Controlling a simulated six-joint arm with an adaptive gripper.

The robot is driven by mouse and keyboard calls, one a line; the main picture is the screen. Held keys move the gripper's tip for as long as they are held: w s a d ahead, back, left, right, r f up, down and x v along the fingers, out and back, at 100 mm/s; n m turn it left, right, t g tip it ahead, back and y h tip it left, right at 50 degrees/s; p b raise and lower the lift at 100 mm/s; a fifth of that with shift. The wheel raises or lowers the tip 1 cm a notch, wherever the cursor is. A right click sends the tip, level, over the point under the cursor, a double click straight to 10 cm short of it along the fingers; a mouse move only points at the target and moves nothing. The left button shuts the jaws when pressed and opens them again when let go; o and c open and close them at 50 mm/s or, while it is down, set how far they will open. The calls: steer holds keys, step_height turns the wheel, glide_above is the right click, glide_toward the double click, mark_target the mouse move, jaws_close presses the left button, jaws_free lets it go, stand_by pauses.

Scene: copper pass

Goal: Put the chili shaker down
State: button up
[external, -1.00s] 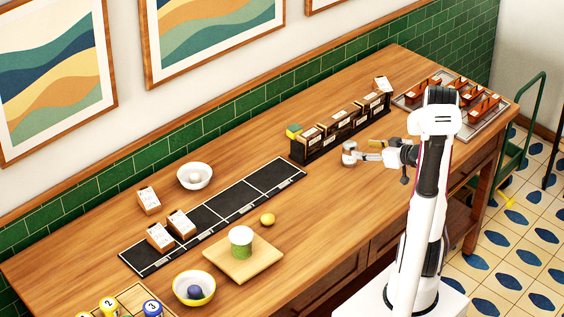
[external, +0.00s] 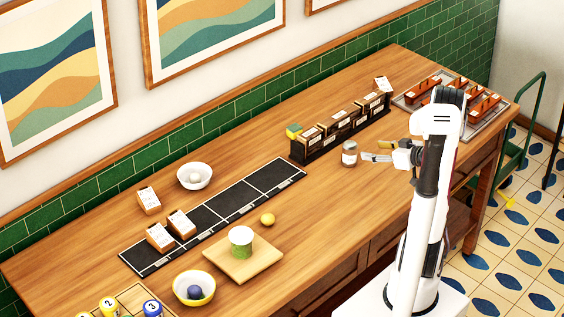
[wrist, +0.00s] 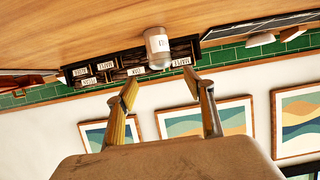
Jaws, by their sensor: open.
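The chili shaker (external: 349,154), a small jar with a grey top and a pale label, stands upright on the wooden table in front of the dark rack. It also shows in the wrist view (wrist: 157,47), where its label is too small to read surely. My gripper (external: 366,157) is open and empty, just right of the shaker and apart from it. In the wrist view my gripper (wrist: 158,80) has its two fingers spread, with the shaker beyond their tips.
The dark rack (external: 301,151) with several labelled boxes stands behind the shaker. A black sectioned mat (external: 237,203) lies to the left, with a yellow ball (external: 267,219) near it. A tray (external: 488,126) with reddish holders is at the far right. The table around the shaker is clear.

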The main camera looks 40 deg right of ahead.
steer(key=a+r+m+g+h, duration=0.1)
steer(key=a+r+g+h, duration=0.35)
steer(key=a+r, duration=0.6)
steer(key=s+a+r+n+g+y, duration=0.1)
steer(key=s+a+g+y, duration=0.2)
steer(key=s+a, duration=1.6)
steer(key=a+y, duration=0.1)
steer(key=a, duration=0.2)
steer(key=shift+s+a+r, duration=0.2)
steer(key=shift+s+a, duration=0.05)
steer(key=shift+s, duration=0.05)
